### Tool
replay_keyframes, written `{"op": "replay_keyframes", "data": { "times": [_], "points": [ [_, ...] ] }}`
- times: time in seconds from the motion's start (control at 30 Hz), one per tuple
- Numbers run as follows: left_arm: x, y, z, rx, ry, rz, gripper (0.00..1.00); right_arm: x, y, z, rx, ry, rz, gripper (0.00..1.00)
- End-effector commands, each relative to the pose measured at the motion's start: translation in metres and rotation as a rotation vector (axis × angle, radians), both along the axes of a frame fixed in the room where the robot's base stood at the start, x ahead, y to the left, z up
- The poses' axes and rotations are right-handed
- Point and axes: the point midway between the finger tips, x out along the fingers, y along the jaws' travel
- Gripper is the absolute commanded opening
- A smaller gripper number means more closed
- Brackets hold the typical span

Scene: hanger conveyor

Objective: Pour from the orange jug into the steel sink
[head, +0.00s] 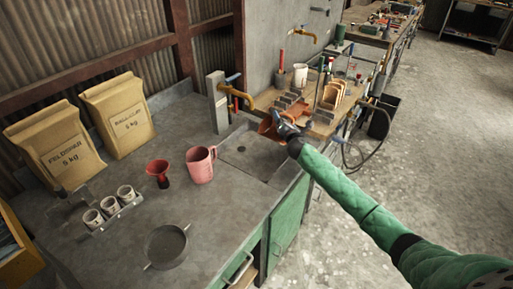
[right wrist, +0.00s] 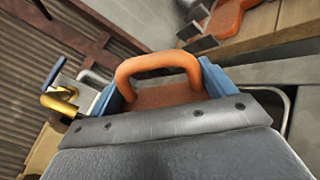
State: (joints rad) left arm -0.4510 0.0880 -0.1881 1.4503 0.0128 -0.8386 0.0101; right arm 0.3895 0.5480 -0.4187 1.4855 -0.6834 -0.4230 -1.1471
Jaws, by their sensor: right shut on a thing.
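The orange jug (head: 268,128) is at the right back of the steel sink (head: 244,162), over or beside its edge. My right gripper (head: 285,128) is shut on the jug's handle (right wrist: 155,62), whose orange loop stands between the blue fingers in the right wrist view. The jug looks tipped towards the left, but the gripper hides part of it and I cannot tell the exact angle. No stream of contents is visible. The sink's basin looks empty, with a dark drain in it. My left gripper is not in view.
A brass tap (head: 245,99) reaches over the sink's back. A pink jug (head: 200,165) stands close to the sink's left edge, with a red and black funnel-like cup (head: 159,173) beside it. A wooden bench (head: 345,101) with tools lies behind the jug.

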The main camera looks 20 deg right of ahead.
Motion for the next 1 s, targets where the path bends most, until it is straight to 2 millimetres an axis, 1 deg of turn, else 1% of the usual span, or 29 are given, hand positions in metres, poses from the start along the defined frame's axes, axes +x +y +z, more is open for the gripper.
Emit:
{"op": "replay_keyframes", "data": {
  "times": [0.5,0.8,1.0],
  "points": [
    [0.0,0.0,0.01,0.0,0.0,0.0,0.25,0.001,0.004,0.003,-0.1,0.011,0.0,0.42],
    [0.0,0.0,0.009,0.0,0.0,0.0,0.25,0.001,0.005,0.003,-0.103,0.012,0.0,0.42],
    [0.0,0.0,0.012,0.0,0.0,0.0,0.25,0.001,0.006,0.003,-0.129,0.014,0.0,0.42]
  ]
}}
